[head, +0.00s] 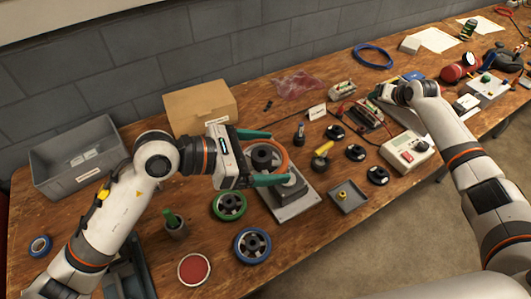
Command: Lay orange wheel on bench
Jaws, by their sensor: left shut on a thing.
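The orange wheel (286,159) has a thin orange rim and a dark hub. My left gripper (268,157), with teal fingers, is shut on it, one finger on its far side and one on its near side. The wheel is over the far part of a grey metal plate fixture (293,208), which it and the gripper partly hide. I cannot tell how high it is held. My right gripper (381,93) is at the back right of the wooden bench (318,242), by a small device; its fingers are too small to read.
A green wheel (229,205) and a blue wheel (252,245) lie left of the plate. Several black wheels (356,153) and a small grey tray (348,196) are to its right. Grey bin (77,158) and carton (200,107) stand behind.

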